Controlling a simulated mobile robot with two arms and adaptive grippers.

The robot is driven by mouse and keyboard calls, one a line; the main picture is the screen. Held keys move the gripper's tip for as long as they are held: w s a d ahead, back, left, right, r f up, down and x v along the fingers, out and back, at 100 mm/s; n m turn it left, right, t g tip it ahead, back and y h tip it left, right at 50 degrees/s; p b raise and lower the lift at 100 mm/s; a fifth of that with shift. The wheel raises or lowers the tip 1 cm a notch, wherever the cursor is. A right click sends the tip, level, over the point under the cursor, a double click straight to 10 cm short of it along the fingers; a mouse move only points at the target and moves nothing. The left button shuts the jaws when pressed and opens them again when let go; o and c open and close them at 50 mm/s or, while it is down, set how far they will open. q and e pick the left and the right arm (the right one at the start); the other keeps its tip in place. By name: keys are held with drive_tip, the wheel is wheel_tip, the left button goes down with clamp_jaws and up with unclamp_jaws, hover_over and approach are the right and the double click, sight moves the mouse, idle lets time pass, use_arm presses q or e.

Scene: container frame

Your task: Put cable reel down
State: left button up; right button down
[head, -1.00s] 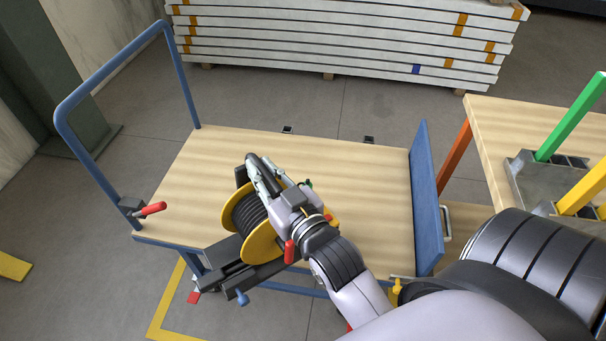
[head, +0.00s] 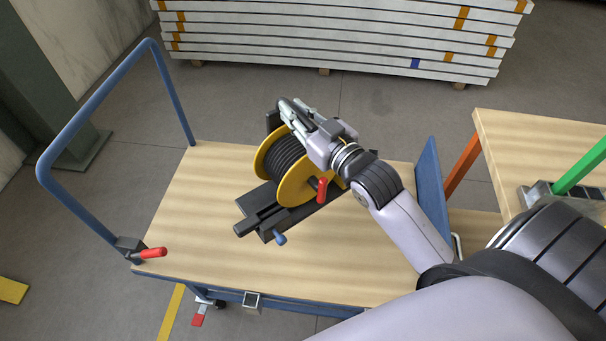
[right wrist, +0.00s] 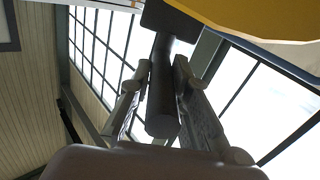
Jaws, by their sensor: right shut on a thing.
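The cable reel (head: 285,158) has yellow flanges, dark wound cable and a dark base with a red lever and a blue knob. It shows over the middle of the cart's wooden deck (head: 210,215). I cannot tell whether its base touches the deck. My right gripper (head: 293,113) reaches it from the right at its top. In the right wrist view, the gripper's fingers (right wrist: 160,100) are closed on the reel's dark handle (right wrist: 162,110), with a yellow flange (right wrist: 270,15) at the top right. My left gripper is not in view.
The cart has a blue push handle (head: 68,112) at the left and a blue end plate (head: 433,190) at the right. A red clamp lever (head: 150,253) sits at the left corner. Bare deck surrounds the reel. A wooden table (head: 520,150) stands at the right; stacked panels (head: 330,45) lie behind.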

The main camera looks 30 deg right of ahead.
sight(324, 200)
drive_tip(key=f, duration=0.9)
drive_tip(key=f+b, duration=0.1)
drive_tip(key=f, duration=0.4)
drive_tip(key=shift+w+d+f, duration=0.1)
drive_tip(key=shift+w+f, duration=0.1)
drive_tip(key=shift+w, duration=0.2)
drive_tip(key=shift+f, duration=2.3)
drive_tip(key=c, duration=1.9)
unclamp_jaws()
drive_tip(key=shift+s+f, duration=0.15)
drive_tip(key=shift+f, duration=0.25)
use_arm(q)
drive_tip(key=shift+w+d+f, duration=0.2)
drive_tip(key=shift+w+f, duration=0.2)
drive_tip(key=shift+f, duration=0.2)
use_arm(e)
drive_tip(key=o, duration=0.4)
drive_tip(key=shift+r, duration=0.1)
drive_tip(key=shift+s, duration=0.1)
drive_tip(key=s, duration=0.3)
drive_tip(key=s+d+b, duration=0.1)
drive_tip(key=s, duration=0.6)
drive_tip(key=shift+s+d, duration=0.1)
drive_tip(key=shift+d, duration=0.1)
drive_tip(key=shift+s+d+r, duration=0.1)
drive_tip(key=shift+s, duration=0.65)
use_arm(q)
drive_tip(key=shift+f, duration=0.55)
